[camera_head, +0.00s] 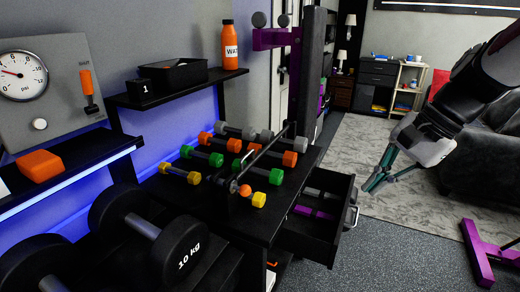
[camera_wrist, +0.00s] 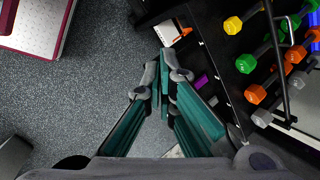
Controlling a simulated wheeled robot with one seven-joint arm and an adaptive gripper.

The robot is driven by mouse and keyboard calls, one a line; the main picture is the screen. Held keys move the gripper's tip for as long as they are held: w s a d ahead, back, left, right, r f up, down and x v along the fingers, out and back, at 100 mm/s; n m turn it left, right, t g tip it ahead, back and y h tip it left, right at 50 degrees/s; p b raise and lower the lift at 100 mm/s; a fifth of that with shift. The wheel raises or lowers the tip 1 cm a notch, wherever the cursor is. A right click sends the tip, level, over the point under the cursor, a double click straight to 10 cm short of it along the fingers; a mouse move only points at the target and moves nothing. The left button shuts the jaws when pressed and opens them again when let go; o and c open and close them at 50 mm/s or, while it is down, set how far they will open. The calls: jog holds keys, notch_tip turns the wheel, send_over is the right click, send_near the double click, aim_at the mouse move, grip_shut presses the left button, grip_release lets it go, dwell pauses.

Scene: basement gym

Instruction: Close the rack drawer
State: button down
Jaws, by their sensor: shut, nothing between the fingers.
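The rack drawer (camera_head: 305,241) is black and stands pulled open from the right side of the dumbbell rack (camera_head: 248,222) in the head view. Its light metal handle (camera_head: 353,211) is on the front, and something purple lies inside. My gripper (camera_head: 373,184) has teal fingers, which are shut and empty. It appears just right of the drawer front and above the handle; I cannot tell if it touches. In the wrist view, my gripper (camera_wrist: 166,75) partly covers the drawer, and the purple item (camera_wrist: 201,82) shows to its right.
Several coloured dumbbells (camera_head: 275,175) lie on the rack top, below a metal bar. Large black 10 kg dumbbells (camera_head: 150,230) are at the front left. A purple-framed piece (camera_head: 479,255) stands on the floor at right. Grey floor (camera_head: 395,255) between it and the drawer is clear.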

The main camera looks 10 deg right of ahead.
jog(key=w+d+f+m+t+y+b, duration=0.1)
jog(key=w+d+f+m+b, duration=0.35)
jog(key=f, duration=0.45)
jog(key=w+d+f+m+t+y+b, duration=0.1)
jog(key=w+d+f+m+b, duration=0.15)
jog(key=d+f+b, duration=0.5)
jog(key=w+d+f+m+t+y+b, duration=0.1)
jog(key=w+d+f+m+b, duration=0.2)
jog(key=d+f+m, duration=0.55)
jog(key=w+a+f+n+b, duration=0.3)
jog(key=w+a+f+b, duration=0.2)
jog(key=a+f, duration=0.4)
jog(key=shift+w+a+n+b, duration=0.35)
jog(key=shift+w+a+b, duration=0.05)
jog(key=shift+w+a, duration=0.2)
jog(key=p, duration=0.6)
send_over(289, 226)
